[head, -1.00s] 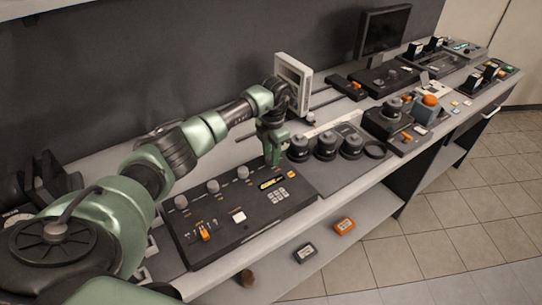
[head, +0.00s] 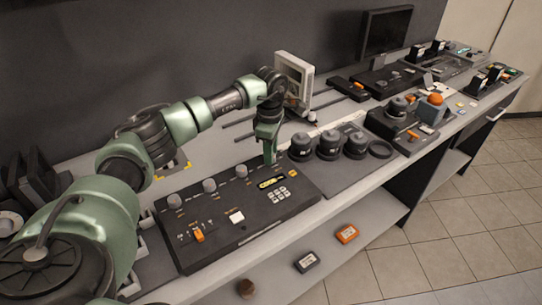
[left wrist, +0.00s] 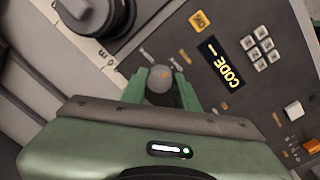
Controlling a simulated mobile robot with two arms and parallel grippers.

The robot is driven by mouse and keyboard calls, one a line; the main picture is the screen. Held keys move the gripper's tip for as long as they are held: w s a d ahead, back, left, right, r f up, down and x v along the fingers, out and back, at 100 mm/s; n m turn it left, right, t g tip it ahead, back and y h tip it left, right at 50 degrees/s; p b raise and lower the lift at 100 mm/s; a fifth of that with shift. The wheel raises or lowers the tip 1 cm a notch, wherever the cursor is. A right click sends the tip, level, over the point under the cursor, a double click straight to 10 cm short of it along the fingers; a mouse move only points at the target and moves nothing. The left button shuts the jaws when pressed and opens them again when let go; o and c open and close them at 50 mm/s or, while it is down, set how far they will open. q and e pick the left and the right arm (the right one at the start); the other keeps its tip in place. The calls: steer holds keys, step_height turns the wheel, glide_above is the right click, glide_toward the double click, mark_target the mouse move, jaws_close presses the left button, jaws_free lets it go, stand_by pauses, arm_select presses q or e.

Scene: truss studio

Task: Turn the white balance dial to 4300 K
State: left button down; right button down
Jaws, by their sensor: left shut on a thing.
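The dark control panel (head: 225,225) has a row of grey dials along its back edge, three of them (head: 241,171) in plain sight in the head view. My left gripper (head: 269,158) points down at the right end of this row. In the left wrist view its two green fingers (left wrist: 161,90) are shut on a grey round dial (left wrist: 158,77), one on each side. In the head view the gripper hides this dial. The dial's label and setting cannot be read. My right gripper is not in view.
The panel also has a yellow-lit display (head: 271,182) reading CODE, a keypad (head: 279,193), an orange switch (head: 199,236) and a white button (head: 236,216). Several black lens-like cylinders (head: 329,145) stand just right of the gripper. Small boxes (head: 346,234) lie on the lower shelf.

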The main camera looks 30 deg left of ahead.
arm_select(q)
steer(key=shift+m+b, duration=0.55)
steer(key=shift+m, duration=0.95)
steer(key=shift+r, duration=0.1)
steer(key=c, duration=1.1)
jaws_free()
steer(key=r, duration=0.4)
steer(key=r+b, duration=0.1)
steer(key=r, duration=0.2)
steer(key=shift+s+r+b, duration=0.2)
steer(key=shift+r+b, duration=0.1)
steer(key=shift+r, duration=0.1)
steer(key=shift+f, duration=0.15)
